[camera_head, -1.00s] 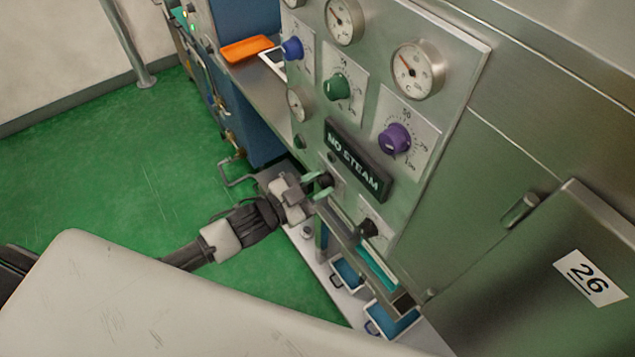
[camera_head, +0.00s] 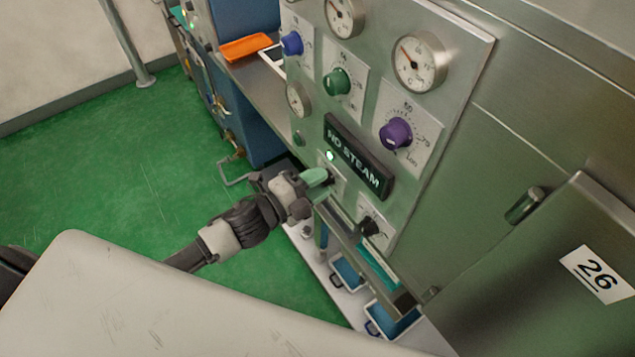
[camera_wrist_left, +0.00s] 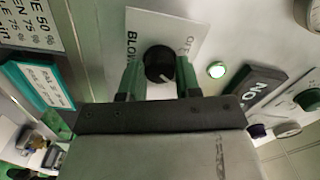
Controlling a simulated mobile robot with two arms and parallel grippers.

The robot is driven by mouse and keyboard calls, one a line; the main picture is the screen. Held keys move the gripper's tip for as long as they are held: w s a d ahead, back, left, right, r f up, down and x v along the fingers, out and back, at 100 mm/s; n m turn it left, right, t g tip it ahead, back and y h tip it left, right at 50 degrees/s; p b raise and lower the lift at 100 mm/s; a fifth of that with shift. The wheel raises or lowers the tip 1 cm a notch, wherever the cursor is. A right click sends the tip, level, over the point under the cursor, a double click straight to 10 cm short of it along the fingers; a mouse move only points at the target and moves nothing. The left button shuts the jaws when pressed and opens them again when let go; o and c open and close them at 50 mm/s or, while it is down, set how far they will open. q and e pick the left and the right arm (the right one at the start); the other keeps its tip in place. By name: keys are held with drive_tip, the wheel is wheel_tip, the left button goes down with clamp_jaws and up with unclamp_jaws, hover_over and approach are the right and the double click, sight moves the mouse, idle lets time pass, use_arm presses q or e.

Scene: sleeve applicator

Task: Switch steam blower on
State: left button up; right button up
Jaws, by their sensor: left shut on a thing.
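The black blower knob (camera_wrist_left: 159,64) sits on a white plate (camera_wrist_left: 150,25) whose lettering begins "BLOW". In the left wrist view the knob is between the two green fingers of my left gripper (camera_wrist_left: 159,78), which is shut on it. In the head view my left gripper (camera_head: 325,179) reaches the panel from the left, below the NO STEAM sign (camera_head: 357,158), and mostly hides that knob. A small indicator lamp (camera_head: 330,156) by the sign glows green-white; it also shows lit in the left wrist view (camera_wrist_left: 216,70). My right gripper is not in view.
Another black knob (camera_head: 369,228) is lower right of my gripper. Purple (camera_head: 396,134), green (camera_head: 336,82) and blue (camera_head: 292,43) dials and several gauges are above. A cabinet door marked 26 (camera_head: 560,270) is at right. Green floor (camera_head: 100,170) is clear at left.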

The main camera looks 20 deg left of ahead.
use_arm(q)
drive_tip(key=shift+m, duration=1)
drive_tip(key=o, duration=0.9)
drive_tip(key=shift+o, duration=0.2)
drive_tip(key=shift+s, duration=0.1)
drive_tip(key=b+v, duration=0.3)
drive_tip(key=v, duration=0.7)
drive_tip(key=shift+s+a, duration=0.25)
